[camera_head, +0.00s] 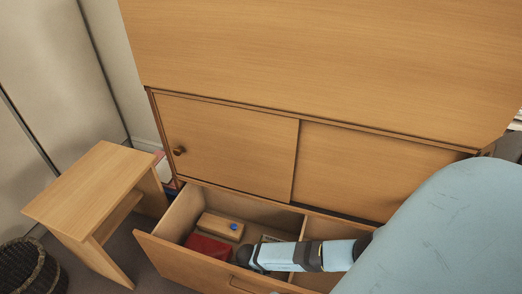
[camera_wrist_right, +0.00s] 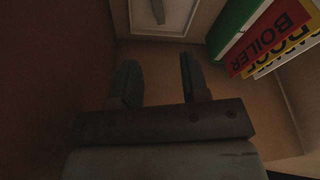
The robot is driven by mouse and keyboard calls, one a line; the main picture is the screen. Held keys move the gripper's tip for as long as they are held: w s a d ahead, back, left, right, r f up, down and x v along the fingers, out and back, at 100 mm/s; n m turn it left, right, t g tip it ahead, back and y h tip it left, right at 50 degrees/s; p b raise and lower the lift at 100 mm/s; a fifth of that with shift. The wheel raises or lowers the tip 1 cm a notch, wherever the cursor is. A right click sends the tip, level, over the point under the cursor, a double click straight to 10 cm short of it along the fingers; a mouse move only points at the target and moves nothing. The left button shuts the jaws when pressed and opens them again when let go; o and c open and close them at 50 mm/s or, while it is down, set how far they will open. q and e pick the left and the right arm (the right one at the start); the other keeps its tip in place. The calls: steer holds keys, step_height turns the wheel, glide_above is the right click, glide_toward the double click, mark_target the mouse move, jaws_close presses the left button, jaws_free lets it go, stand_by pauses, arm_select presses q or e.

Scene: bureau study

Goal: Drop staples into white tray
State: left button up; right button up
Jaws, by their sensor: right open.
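A white tray (camera_wrist_right: 128,20) shows at the top of the right wrist view, cut off by the frame edge. A slim grey strip (camera_wrist_right: 158,11), perhaps the staples, lies within its outline. My right gripper (camera_wrist_right: 159,78) is open, with nothing between its fingers. It is inside the drawer, short of the tray in that view. In the head view my right arm reaches down into the open drawer (camera_head: 188,265), and its fingers are hidden. My left gripper is not in view.
The drawer also holds a red box (camera_head: 208,246) and a wooden block (camera_head: 220,226) with a blue spot. Coloured folders (camera_wrist_right: 270,38), one marked BOILER, stand right of the tray in the wrist view. A small side table (camera_head: 95,185) stands left of the bureau (camera_head: 310,60).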

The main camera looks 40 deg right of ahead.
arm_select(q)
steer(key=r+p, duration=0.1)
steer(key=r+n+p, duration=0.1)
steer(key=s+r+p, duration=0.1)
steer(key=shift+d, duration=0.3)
arm_select(e)
steer(key=v, duration=0.7)
steer(key=shift+r, duration=0.25)
steer(key=shift+a, duration=0.1)
